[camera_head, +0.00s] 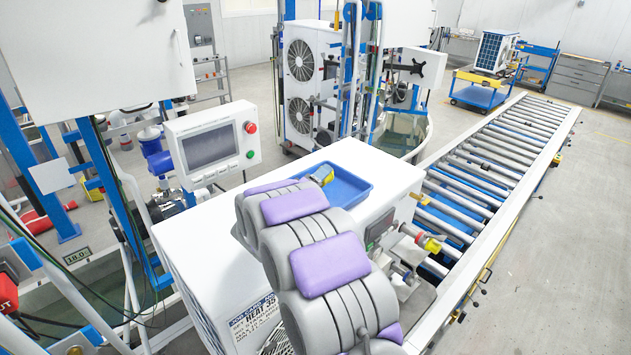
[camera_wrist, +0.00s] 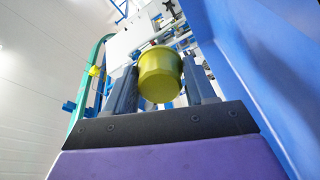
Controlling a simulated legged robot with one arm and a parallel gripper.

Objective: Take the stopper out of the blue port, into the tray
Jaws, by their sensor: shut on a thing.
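My gripper (camera_wrist: 161,84) is shut on a yellow-green stopper (camera_wrist: 160,68), with a dark finger on each side of it in the wrist view. A blue tray (camera_head: 353,193) lies on top of the white unit in the head view. A small yellow piece with grey (camera_head: 324,173) shows at the tray's left part; it looks like the held stopper and a fingertip. A blue wall, likely the tray's (camera_wrist: 262,75), rises close on the right in the wrist view. My arm hides most of the gripper in the head view. I cannot make out the blue port.
The white unit (camera_head: 190,243) bears the tray. Yellow-and-red fittings (camera_head: 430,244) stick out on its right side. A control panel (camera_head: 211,146) stands to the left. A roller conveyor (camera_head: 500,165) runs along the right, with open floor beyond.

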